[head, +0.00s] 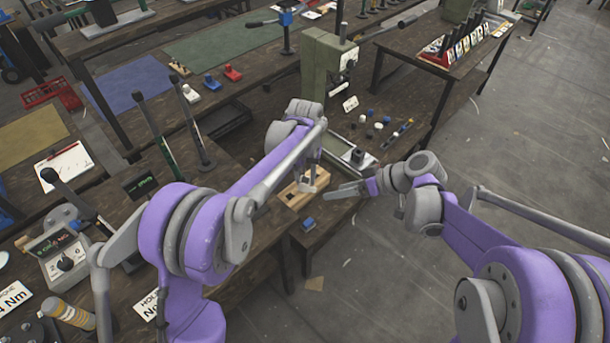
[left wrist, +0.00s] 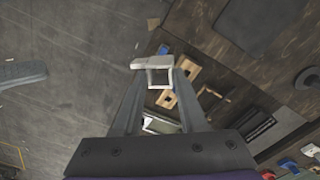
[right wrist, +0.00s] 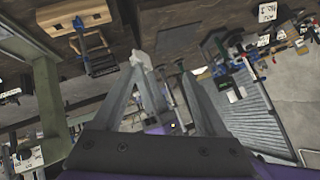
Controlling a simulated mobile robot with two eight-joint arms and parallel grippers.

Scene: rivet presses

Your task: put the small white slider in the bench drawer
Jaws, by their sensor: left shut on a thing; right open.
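My left gripper (head: 312,183) is shut on a small white U-shaped piece that looks like the slider (left wrist: 154,72). In the left wrist view it sits across the fingertips, with bare floor and the bench edge behind it. In the head view the gripper is over or beside a light wooden block (head: 292,195) near the bench's front edge. My right gripper (head: 350,190) is open and empty, just right of the left one. Another white piece (head: 190,94) lies by a blue one (head: 211,82) and a red one (head: 232,72). I cannot clearly make out the bench drawer.
A green press (head: 325,70) stands behind the grippers. A grey-rimmed tray (head: 337,148) and small blue and white parts lie just beyond them. A small blue item (head: 308,223) is near the front edge. Tall dark levers (head: 157,135) rise at the left. Open floor (head: 400,260) lies at the right.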

